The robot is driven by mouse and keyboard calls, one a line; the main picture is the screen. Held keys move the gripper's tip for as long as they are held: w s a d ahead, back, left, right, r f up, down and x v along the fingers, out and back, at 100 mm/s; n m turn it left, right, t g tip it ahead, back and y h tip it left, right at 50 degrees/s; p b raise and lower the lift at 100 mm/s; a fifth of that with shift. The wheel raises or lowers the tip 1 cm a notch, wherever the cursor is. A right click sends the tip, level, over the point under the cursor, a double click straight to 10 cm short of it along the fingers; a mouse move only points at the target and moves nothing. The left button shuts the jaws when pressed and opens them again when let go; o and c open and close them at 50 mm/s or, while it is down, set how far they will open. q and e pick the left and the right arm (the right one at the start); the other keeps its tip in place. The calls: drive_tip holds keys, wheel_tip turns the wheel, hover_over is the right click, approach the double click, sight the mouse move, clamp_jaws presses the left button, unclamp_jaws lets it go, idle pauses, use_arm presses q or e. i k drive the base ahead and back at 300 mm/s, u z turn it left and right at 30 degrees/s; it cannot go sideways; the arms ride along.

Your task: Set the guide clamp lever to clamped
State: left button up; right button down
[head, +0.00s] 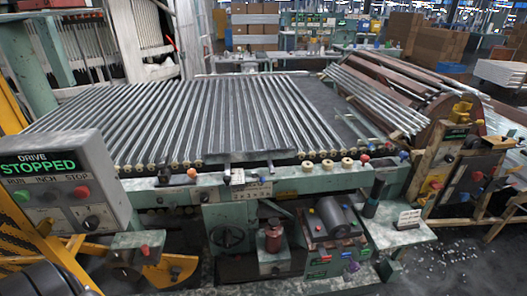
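I cannot tell for sure which part is the guide clamp lever, and no clamp label is readable. Several small knobs line the green front rail (330,181) of the glass tubing machine, including a red-orange knob (192,173) left of centre and another red knob (364,158) towards the right. Lower left, a grey block (125,241) carries a red knob (145,250). Neither of my grippers is in view.
A control box (62,145) at left reads "DRIVE STOPPED" above several buttons. Glass tubes (190,115) cover the bed. A handwheel (228,236), a red bottle-like part (273,237) and a motor unit (338,218) sit below the rail. Shards litter the floor at right.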

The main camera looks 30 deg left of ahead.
sight(255, 175)
drive_tip(key=z, duration=0.8)
drive_tip(key=i, duration=0.35)
drive_tip(key=u, duration=0.8)
